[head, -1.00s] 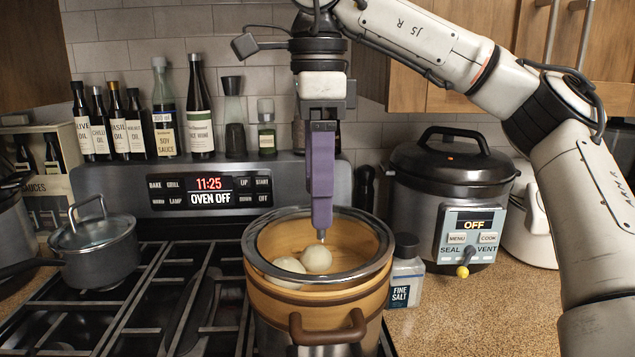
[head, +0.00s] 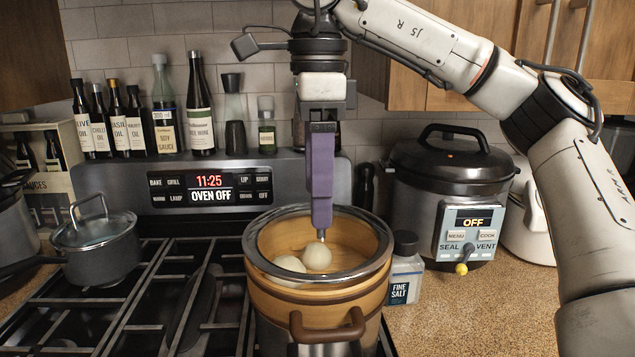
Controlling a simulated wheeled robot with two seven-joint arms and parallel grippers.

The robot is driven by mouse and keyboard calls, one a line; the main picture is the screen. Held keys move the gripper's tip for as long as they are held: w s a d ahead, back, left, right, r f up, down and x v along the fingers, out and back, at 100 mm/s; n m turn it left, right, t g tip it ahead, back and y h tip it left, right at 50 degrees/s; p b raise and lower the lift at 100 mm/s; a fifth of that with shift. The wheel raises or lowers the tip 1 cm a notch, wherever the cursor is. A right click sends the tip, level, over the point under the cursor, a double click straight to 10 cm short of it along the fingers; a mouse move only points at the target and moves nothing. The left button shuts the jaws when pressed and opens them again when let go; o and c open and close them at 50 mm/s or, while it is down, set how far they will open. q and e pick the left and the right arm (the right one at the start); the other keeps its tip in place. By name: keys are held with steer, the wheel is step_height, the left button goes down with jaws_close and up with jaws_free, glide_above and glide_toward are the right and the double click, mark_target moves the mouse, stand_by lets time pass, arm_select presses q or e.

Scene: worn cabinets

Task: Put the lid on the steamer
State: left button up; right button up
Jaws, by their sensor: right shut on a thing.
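The steamer (head: 275,300) is a tan, bamboo-like pot with a brown handle, standing at the front right of the stove. A clear lid with a shiny metal rim (head: 330,280) lies at its top. Through it I see two pale round buns (head: 318,257) inside. My right gripper (head: 321,228), with purple fingers pointing straight down, is shut on the lid's small metal knob above the middle of the steamer. I cannot tell whether the rim is fully seated all around. My left gripper is not in view.
A small lidded pot (head: 95,248) stands on the stove at the left. A salt jar (head: 405,268) stands close to the steamer's right side, with a dark pressure cooker (head: 450,165) behind it. Several bottles (head: 165,110) line the back. Counter at front right is clear.

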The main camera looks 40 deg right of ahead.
steer(key=shift+f+b, duration=0.35)
steer(key=shift+f, duration=0.45)
stand_by(0.4)
steer(key=o, duration=1.1)
step_height(320, 180, up, 8)
steer(key=p, duration=0.3)
steer(key=shift+r, duration=1.1)
